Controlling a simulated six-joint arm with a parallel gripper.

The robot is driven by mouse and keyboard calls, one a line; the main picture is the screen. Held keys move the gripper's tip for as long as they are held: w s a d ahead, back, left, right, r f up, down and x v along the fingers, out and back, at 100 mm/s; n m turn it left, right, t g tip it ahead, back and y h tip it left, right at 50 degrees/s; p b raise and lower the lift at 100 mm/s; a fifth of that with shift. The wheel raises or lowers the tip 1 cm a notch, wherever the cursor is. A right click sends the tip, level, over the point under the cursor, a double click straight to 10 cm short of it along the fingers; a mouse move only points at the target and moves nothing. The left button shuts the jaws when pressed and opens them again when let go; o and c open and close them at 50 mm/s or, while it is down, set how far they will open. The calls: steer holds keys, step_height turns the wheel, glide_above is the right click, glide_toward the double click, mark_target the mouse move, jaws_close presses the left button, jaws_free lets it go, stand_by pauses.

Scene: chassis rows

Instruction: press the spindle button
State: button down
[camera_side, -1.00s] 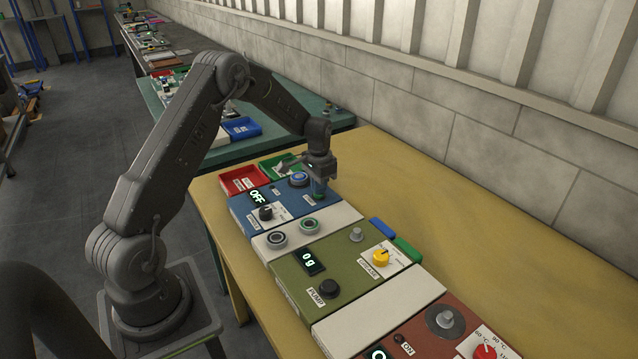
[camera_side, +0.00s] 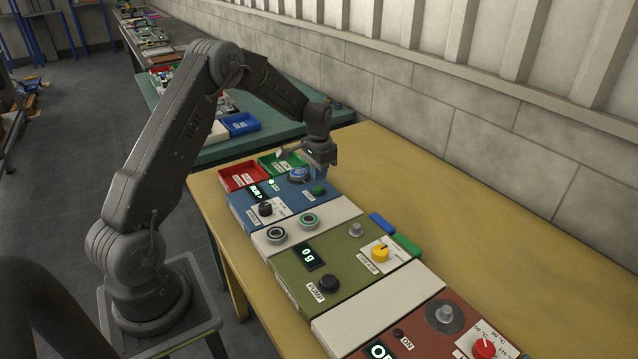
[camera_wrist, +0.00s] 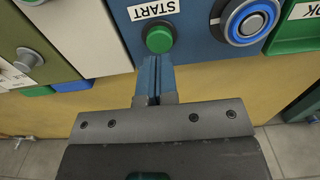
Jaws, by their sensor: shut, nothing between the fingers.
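The blue spindle panel (camera_side: 288,197) has a green button (camera_side: 318,190). In the wrist view the green button (camera_wrist: 159,38) sits beside a START label. My gripper (camera_wrist: 153,68) is shut and empty, with its tips just short of the button in that view. In the side view my gripper (camera_side: 326,174) hangs just above the button, apart from it. The panel's display (camera_side: 257,190) is lit and seems to read RUN. A small green light (camera_side: 271,182) glows near it.
A blue-ringed round part (camera_side: 298,174) is close to my gripper. Red (camera_side: 240,176) and green (camera_side: 283,163) trays stand behind. A pale strip with two ringed buttons, an olive pump panel (camera_side: 343,262) and a red-brown panel are in front. The yellow table (camera_side: 440,220) is clear at right.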

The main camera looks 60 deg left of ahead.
mark_target(319, 187)
step_height(319, 187, up, 10)
stand_by(0.3)
